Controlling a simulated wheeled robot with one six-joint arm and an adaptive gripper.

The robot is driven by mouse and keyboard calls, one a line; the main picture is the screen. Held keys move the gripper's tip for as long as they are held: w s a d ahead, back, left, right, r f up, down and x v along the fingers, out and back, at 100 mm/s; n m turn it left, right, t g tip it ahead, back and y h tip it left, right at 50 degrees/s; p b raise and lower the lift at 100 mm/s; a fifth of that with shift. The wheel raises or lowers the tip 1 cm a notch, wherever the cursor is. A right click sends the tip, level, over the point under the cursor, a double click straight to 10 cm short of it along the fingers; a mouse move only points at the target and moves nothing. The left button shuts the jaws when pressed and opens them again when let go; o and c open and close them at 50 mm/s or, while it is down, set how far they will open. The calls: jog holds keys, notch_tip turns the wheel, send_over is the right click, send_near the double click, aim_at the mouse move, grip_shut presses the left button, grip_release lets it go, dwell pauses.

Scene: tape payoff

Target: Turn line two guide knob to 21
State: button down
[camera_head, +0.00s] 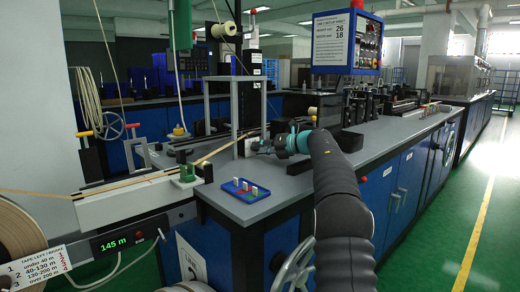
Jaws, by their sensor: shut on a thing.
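My gripper (262,147) is small and dark in the head view, at the end of my arm beyond its teal wrist joint. It points left over the grey bench, beside the tan tape strand. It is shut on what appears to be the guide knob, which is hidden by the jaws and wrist. The knob's scale and setting cannot be read. A white setup sheet (330,39) headed line 2 shows the numbers 26 and 18; its smaller words are hard to read.
A blue tray (239,194) with small pale pieces lies on the bench's front corner. A green display (115,242) reads 145 m above a tape and brake card (36,267). A handwheel (295,265) stands below the bench edge. The green aisle at right is clear.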

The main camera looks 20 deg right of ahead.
jog(key=shift+m+y, duration=0.4)
jog(key=shift+m, duration=0.3)
jog(key=c, duration=1.2)
grip_release()
jog(key=shift+d, duration=0.1)
jog(key=shift+c, duration=0.2)
